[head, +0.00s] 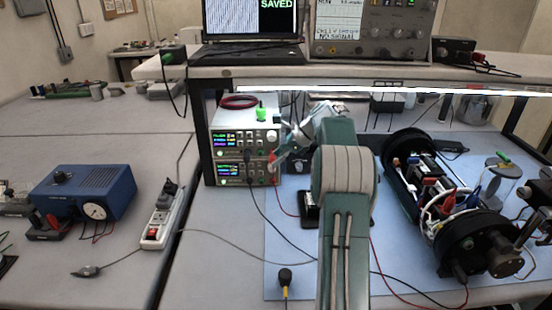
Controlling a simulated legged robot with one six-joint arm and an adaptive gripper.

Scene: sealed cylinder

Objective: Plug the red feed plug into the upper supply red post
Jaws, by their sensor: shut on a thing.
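Two bench supplies are stacked left of centre in the head view. The upper supply (232,138) has a lit display, and the lower supply (230,181) sits beneath it. My gripper (277,160) is at the right edge of their fronts, reaching in from the right. It is shut on a small red piece, apparently the red feed plug (272,158). The plug's tip and the upper supply's red post are too small and partly covered to tell apart, so I cannot tell whether they touch. A red lead (284,205) hangs below the gripper.
My arm covers the bench centre. An opened black cylinder (463,240) with wired boards lies on the blue mat (390,285) at right. A black lead runs from the lower supply. A power strip (160,218) and blue box (90,190) stand left. A shelf hangs above.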

